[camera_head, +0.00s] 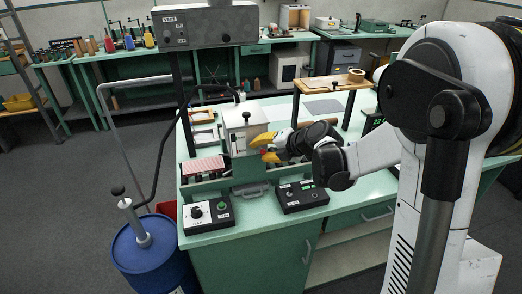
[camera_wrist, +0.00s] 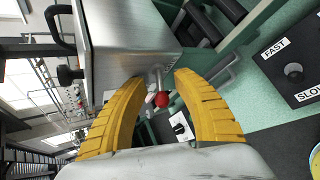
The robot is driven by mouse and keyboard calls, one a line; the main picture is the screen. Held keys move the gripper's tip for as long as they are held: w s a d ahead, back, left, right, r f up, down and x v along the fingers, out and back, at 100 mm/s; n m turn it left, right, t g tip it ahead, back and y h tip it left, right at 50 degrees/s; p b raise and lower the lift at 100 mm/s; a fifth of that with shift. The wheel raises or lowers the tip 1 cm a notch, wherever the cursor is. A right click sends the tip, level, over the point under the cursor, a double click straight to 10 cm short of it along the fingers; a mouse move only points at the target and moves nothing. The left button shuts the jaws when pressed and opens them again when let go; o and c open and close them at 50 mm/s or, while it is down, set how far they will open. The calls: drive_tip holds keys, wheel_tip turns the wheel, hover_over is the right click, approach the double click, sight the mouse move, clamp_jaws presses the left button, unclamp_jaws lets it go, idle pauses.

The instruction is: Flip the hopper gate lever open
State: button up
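The hopper is a pale metal box (camera_head: 238,122) with a black knob on top, on the green bench in the head view. Its grey wall (camera_wrist: 130,45) fills the upper left of the wrist view. The hopper gate lever shows as a thin metal rod with a red ball knob (camera_wrist: 162,99) beside the hopper wall. My gripper (camera_wrist: 161,78) has two yellow fingers, open, one on each side of the red knob. Gaps show on both sides, and I see no contact. In the head view my gripper (camera_head: 261,147) is at the hopper's right side and hides the lever there.
Control boxes stand at the bench front, left (camera_head: 207,214) and right (camera_head: 301,197). A FAST/SLOW dial box (camera_wrist: 292,68) is at the right of the wrist view. A pink block (camera_head: 204,166) lies left of the hopper. A blue drum (camera_head: 150,262) stands on the floor at left.

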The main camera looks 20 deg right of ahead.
drive_tip(key=v, duration=1.2)
